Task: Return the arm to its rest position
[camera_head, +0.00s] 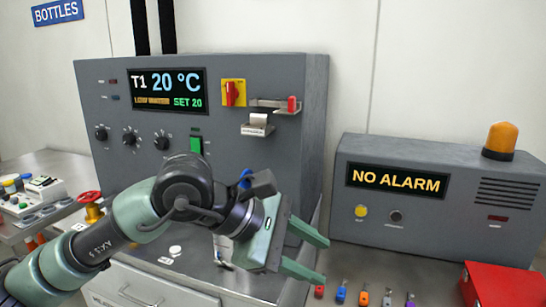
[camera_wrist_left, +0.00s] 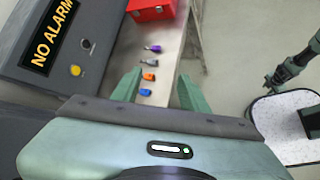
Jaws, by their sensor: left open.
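My left arm (camera_head: 105,240) comes in from the left and reaches across the front of the large grey control panel. My left gripper (camera_head: 318,261) is open and empty, with its green fingers pointing right, in front of the panel's right edge and above the bench. In the left wrist view the two fingers (camera_wrist_left: 160,90) are spread apart with nothing between them. My right arm (camera_wrist_left: 308,48) shows at the right edge of the left wrist view, with its gripper (camera_wrist_left: 274,78) too small to tell open from shut.
The control panel (camera_head: 240,75) reads T1 20 °C, SET 20. The alarm box (camera_head: 440,220) reads NO ALARM and carries an orange lamp (camera_head: 500,138). Several small coloured tagged items, one blue (camera_head: 341,295), lie on the bench near a red box (camera_head: 500,285).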

